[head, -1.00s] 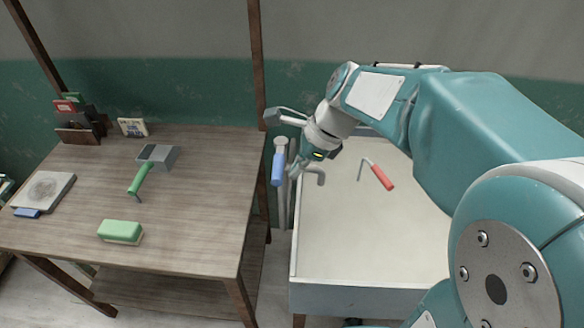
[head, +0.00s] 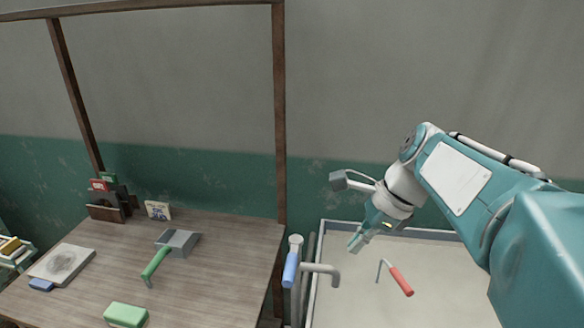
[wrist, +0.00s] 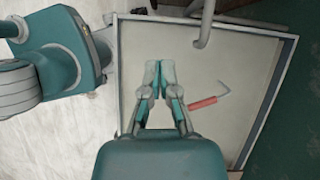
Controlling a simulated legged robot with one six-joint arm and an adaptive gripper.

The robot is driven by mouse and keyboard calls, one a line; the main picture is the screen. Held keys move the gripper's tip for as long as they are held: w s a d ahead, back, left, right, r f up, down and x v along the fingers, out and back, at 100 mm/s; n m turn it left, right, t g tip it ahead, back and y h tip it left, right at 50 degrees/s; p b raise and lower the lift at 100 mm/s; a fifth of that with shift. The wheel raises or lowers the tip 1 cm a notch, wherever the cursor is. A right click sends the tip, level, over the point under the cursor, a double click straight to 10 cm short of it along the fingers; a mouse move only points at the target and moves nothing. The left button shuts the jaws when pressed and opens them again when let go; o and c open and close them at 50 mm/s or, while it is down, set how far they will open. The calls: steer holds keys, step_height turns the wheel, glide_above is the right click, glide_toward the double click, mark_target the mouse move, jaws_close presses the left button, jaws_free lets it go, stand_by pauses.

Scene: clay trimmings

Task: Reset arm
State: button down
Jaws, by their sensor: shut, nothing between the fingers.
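My gripper (head: 357,242) is shut and empty, held above the pale tray-like basin (head: 440,305) in the head view. In the wrist view its two fingertips (wrist: 159,66) sit close together over the basin floor. A trimming tool with a red handle (head: 401,281) and a bent grey tip lies on the basin floor, to the right of my gripper in the head view. The red-handled tool also shows in the wrist view (wrist: 204,103), partly beside the right finger, apart from the fingertips by all appearance.
A wooden table (head: 215,290) at left holds a green-handled tool (head: 155,265), a grey box (head: 178,243), a green block (head: 126,315) and a square slab (head: 62,263). A grey pipe with a blue handle (head: 290,270) stands between table and basin. A wooden post (head: 280,120) rises behind.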

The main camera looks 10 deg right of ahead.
steer(key=s+a+f+n+t+h, duration=0.1)
steer(key=s+f+n+t+h, duration=0.1)
steer(key=s+n, duration=0.4)
steer(key=s+a+f+n+t+h, duration=0.1)
steer(key=s+n, duration=0.5)
steer(key=n, duration=0.8)
step_height(320, 180, down, 3)
steer(key=shift+s+r+t+h, duration=0.2)
steer(key=shift+t+h, duration=0.5)
steer(key=shift+h, duration=0.3)
steer(key=shift+a, duration=0.2)
steer(key=shift+d, duration=0.15)
